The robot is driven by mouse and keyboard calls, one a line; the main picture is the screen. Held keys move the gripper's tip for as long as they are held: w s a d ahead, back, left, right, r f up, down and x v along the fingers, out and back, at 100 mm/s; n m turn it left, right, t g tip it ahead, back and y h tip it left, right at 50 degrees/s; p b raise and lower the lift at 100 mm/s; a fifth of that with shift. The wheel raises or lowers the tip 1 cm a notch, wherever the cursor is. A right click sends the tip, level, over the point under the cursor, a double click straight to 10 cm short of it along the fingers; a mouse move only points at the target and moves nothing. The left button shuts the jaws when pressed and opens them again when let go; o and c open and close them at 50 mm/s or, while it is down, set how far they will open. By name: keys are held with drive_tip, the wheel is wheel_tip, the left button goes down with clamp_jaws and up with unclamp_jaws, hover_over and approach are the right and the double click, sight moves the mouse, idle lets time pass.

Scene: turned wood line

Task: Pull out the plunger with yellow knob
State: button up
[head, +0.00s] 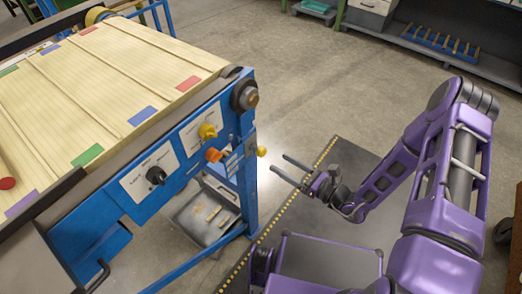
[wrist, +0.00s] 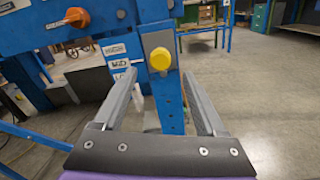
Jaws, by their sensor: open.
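The plunger's round yellow knob (head: 262,151) sticks out to the right from the blue post at the machine's corner. In the wrist view the yellow knob (wrist: 160,59) sits on a grey plate, near the centre. My gripper (head: 279,163) is open and empty, its two long fingers pointing at the knob. In the wrist view the knob shows between and just beyond the fingertips, with a gap on each side. The fingers look short of the knob and apart from it. The plunger's shaft is hidden behind the knob.
An orange knob (wrist: 77,17) sits left of the yellow one. The blue control panel also has another yellow knob (head: 207,131) and a black knob (head: 156,175). A tray with wood scraps (head: 204,218) lies below.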

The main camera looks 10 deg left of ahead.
sight(264, 153)
drive_tip(key=x, duration=0.9)
drive_tip(key=shift+d, duration=0.1)
clamp_jaws()
idle(1.1)
